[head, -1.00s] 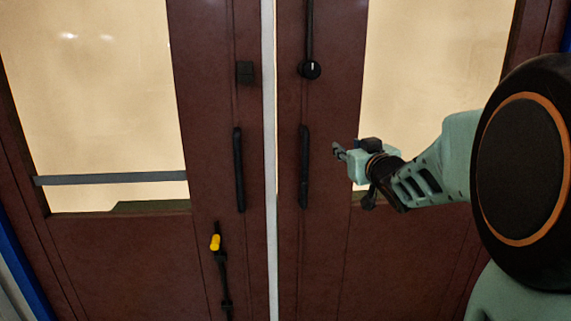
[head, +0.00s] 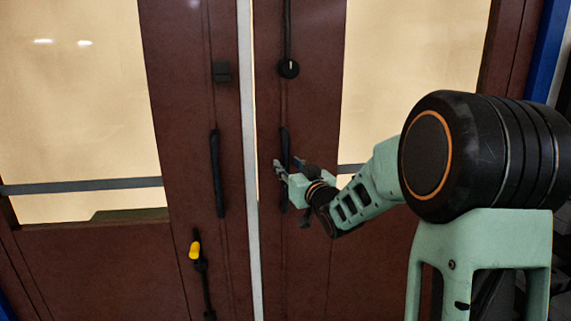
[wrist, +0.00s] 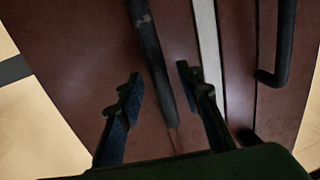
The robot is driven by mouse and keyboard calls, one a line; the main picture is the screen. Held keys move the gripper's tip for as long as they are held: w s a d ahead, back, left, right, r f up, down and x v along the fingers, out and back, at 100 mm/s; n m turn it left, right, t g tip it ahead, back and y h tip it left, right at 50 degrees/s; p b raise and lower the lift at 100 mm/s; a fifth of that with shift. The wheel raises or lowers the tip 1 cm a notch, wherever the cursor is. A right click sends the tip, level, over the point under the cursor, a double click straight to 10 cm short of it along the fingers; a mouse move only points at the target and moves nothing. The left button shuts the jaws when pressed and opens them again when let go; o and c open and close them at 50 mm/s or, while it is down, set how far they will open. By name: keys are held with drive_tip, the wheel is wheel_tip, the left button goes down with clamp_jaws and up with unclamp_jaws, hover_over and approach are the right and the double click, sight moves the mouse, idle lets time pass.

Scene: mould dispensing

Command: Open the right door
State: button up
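The right door (head: 295,265) is dark red-brown with a tall pale pane and looks shut beside the light centre strip. Its black vertical handle (head: 285,142) is partly covered by my gripper (head: 281,167) in the head view. In the wrist view my gripper (wrist: 159,72) is open, with one dark finger on each side of the right door's handle (wrist: 151,45). Neither finger is seen pressing on the bar. Whether the bar is deep between the fingers or still ahead of them I cannot tell.
The left door (head: 90,270) has its own black handle (head: 216,175) and a yellow-topped latch (head: 194,250). That handle also shows at the right of the wrist view (wrist: 284,45). A round black knob (head: 288,68) sits above the right handle. A blue post (head: 548,50) stands far right.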

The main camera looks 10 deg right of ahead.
drive_tip(key=shift+w+a, duration=0.25)
drive_tip(key=shift+w, duration=1)
drive_tip(key=shift+c, duration=0.3)
clamp_jaws()
